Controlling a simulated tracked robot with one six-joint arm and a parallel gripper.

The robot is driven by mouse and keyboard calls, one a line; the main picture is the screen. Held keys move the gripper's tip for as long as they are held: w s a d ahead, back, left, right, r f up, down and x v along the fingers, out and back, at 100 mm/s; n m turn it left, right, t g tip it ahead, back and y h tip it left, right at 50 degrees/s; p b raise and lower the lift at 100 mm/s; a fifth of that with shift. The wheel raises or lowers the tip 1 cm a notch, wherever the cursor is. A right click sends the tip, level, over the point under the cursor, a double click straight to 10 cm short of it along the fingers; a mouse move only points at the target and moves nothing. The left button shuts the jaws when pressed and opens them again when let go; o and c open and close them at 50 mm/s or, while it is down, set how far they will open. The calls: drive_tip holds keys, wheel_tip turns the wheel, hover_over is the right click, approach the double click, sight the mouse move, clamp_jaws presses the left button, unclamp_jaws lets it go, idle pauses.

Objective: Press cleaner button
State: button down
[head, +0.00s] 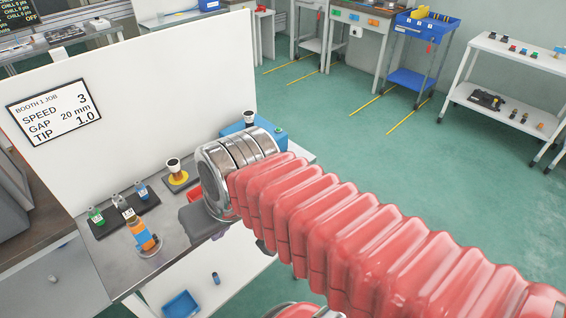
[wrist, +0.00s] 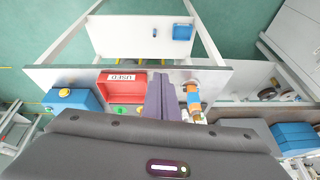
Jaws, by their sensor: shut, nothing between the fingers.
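A blue box (wrist: 72,100) with a round yellow button-like spot (wrist: 64,93) stands on the bench, left in the wrist view. No label marks it as the cleaner. In the head view a blue box (head: 274,135) shows behind my wrist, its top mostly hidden. My gripper (wrist: 160,78) is shut and empty, pointing over the bench between the red "USED" tray (wrist: 118,90) and an orange bottle (wrist: 193,98). It is apart from the blue box. In the head view my gripper (head: 203,222) is dark grey and partly hidden by my wrist.
A blue bin (head: 181,304) lies on the lower shelf.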

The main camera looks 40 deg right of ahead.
drive_tip(key=w+d+f+m+y, duration=0.45)
drive_tip(key=f+m+y, duration=0.45)
drive_tip(key=m, duration=0.7)
drive_tip(key=s+d+f+m+t+h, duration=0.1)
drive_tip(key=d+m+t+h, duration=0.3)
drive_tip(key=d+m, duration=0.5)
drive_tip(key=s+d+f+m+t+h, duration=0.1)
drive_tip(key=d+f+m+t+h, duration=0.3)
drive_tip(key=d+m+t, duration=0.5)
drive_tip(key=d, duration=0.9)
drive_tip(key=shift+d+m+h, duration=0.25)
drive_tip(key=shift+m+h, duration=0.15)
drive_tip(key=shift+w+a, duration=0.15)
drive_tip(key=shift+w, duration=3.3)
drive_tip(key=shift+w+a, duration=0.1)
drive_tip(key=shift+w, duration=3.35)
